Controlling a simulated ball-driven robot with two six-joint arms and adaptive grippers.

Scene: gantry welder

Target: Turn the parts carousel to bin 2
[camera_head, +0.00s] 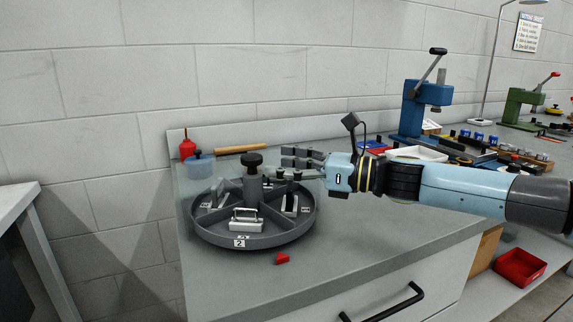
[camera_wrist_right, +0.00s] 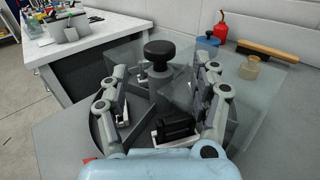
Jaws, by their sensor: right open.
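The parts carousel (camera_head: 211,233) is a round grey tray with dividers, standing near the left end of the bench. A black knob (camera_head: 251,160) tops its central post; the knob also shows in the right wrist view (camera_wrist_right: 159,52). A label reading 2 (camera_head: 239,243) is on the front rim, below a bin holding a white part with a handle (camera_head: 246,219). A red pointer (camera_head: 282,258) lies on the bench just off the front right rim. My right gripper (camera_head: 285,162) is open, with its fingers pointing at the post from the right. My left gripper is out of view.
A blue press (camera_head: 412,112), a white tray (camera_head: 417,154) and small parts fill the bench to the right. The bench front is clear.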

